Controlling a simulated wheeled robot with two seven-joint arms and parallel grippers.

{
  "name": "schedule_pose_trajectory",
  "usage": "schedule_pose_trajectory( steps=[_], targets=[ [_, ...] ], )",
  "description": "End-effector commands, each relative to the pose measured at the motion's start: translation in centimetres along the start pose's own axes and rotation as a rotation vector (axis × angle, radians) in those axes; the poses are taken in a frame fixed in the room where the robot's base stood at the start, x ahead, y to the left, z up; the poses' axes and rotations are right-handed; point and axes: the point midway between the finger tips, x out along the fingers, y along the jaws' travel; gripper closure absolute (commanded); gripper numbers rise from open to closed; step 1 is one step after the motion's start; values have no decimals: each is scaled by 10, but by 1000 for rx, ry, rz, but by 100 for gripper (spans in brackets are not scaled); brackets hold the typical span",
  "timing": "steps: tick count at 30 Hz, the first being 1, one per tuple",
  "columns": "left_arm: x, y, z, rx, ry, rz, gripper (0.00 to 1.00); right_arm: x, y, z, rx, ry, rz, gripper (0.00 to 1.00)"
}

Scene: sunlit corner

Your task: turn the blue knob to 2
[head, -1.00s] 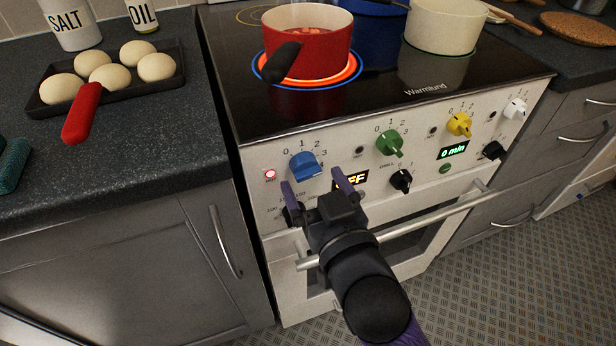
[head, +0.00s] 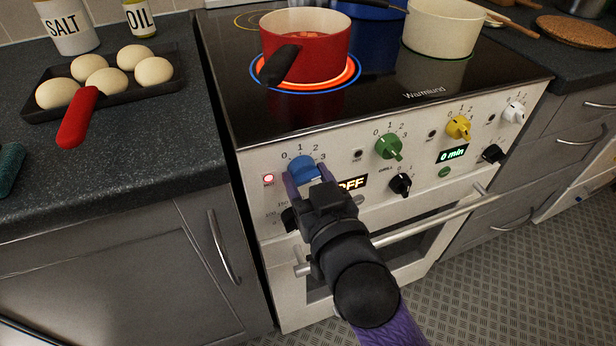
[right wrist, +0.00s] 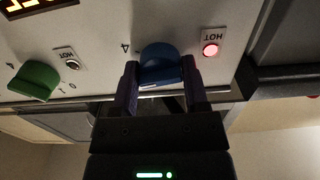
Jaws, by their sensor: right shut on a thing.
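The blue knob (head: 302,168) is at the left end of the cooker's front panel, with a printed scale around its top. My right gripper (head: 306,180) reaches it from the front, its two fingers on either side of the knob and shut on it. The right wrist view also shows the blue knob (right wrist: 160,62) between the two fingers (right wrist: 160,84), with a 4 printed to its left. The gripper covers the lower part of the knob in the head view, and I cannot tell which number it points to. My left gripper is not in view.
A red pot (head: 312,52) stands on a glowing ring above the knob. The HOT lamp (head: 268,179) is lit. A green knob (head: 389,147) and a black knob (head: 400,184) are to the right. The oven handle (head: 430,218) runs below.

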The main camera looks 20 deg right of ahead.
Motion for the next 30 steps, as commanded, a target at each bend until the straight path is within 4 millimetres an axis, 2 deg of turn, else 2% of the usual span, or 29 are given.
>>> schedule_pose_trajectory(
  steps=[8, 18, 30],
  targets=[
    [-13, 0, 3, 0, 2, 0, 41, 0, 0, -3, -72, -2, 0, 100],
    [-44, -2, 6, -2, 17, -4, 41, 0, 0, -5, -326, -2, -1, 100],
    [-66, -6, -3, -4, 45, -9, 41, 0, 1, -2, -597, -1, -2, 100]
  ],
)
